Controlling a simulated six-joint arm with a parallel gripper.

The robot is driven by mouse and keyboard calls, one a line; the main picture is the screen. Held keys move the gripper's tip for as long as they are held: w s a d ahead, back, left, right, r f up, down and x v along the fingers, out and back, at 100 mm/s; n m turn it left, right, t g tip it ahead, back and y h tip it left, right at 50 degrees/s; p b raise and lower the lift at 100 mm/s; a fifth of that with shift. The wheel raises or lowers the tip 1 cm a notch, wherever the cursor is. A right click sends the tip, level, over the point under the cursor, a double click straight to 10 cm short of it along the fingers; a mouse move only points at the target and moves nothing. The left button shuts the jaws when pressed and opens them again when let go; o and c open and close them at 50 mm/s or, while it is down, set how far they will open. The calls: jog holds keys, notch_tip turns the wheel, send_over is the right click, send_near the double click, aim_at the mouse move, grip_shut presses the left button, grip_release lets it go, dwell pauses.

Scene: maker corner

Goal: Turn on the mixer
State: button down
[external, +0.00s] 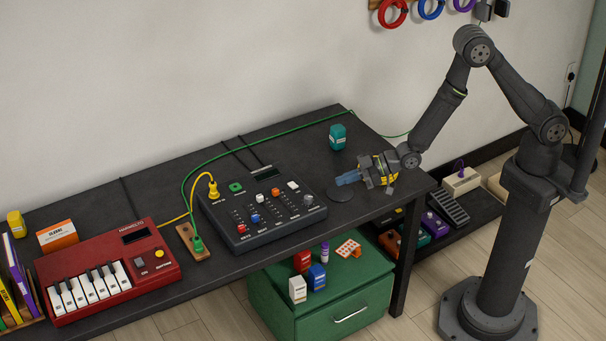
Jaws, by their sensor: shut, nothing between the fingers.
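The mixer (262,232) is a dark box with a sloped panel on the black table. My gripper (342,180) is shut and empty, with blue fingers pointing left.
A red keyboard (105,275) stands to the left, with a wooden block (190,241) holding a green plug between it and the mixer. A teal jar (337,136) stands behind my gripper. A green cable (265,132) runs along the table's back. A green cabinet (330,290) is below.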

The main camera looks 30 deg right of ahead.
aim_at(297, 186)
jog(key=w+a+n, duration=0.1)
jog(key=a, duration=0.1)
jog(key=w+a+r+g+h, duration=0.1)
jog(key=w+a, duration=0.1)
jog(key=a, duration=0.1)
jog(key=w+a+n+h, duration=0.1)
jog(key=a, duration=0.2)
jog(key=shift+w+r+n+g, duration=0.15)
jog(key=shift+n+g, duration=0.15)
jog(key=shift+g, duration=0.1)
jog(key=w+a+r+n+t+h, duration=0.1)
jog(key=w+a+r+h, duration=0.1)
jog(key=w+r+h, duration=0.2)
jog(key=w+r, duration=0.2)
jog(key=w, duration=0.1)
jog(key=shift+w+a+h, duration=0.2)
jog(key=shift+w+h, duration=0.1)
jog(key=shift+s+f, duration=0.2)
jog(key=shift+f, duration=1.25)
jog(key=shift+s+f, duration=0.15)
jog(key=shift+f, duration=1.25)
jog(key=shift+s+f, duration=0.2)
jog(key=shift+f, duration=1.25)
jog(key=shift+f, duration=0.4)
